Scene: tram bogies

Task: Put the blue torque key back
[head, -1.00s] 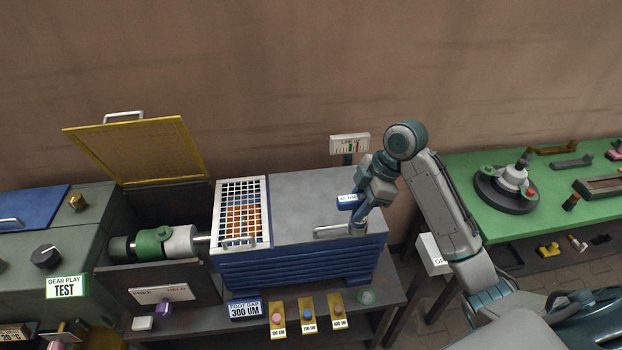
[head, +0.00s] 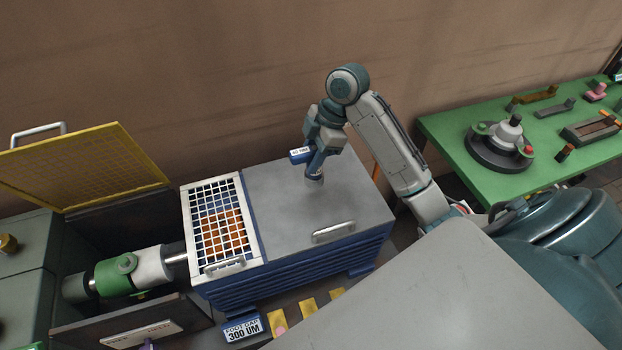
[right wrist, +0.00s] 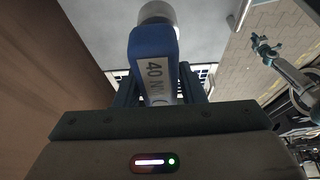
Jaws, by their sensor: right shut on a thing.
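The blue torque key (head: 299,155), with a white label reading "40 N", is held in my right gripper (head: 317,160). In the right wrist view the blue torque key (right wrist: 152,45) sits between the fingers and ends in a pale round tip. In the head view the gripper is above the grey top of the blue cabinet (head: 290,195), behind its front handle. I cannot tell whether the key touches the top. No empty holder for the key can be made out.
A white grid guard (head: 213,222) covers the cabinet's left part. Left of it are a green and white shaft (head: 120,272) and a raised yellow mesh lid (head: 85,165). A green table (head: 540,130) with a dark round fixture (head: 498,148) stands right.

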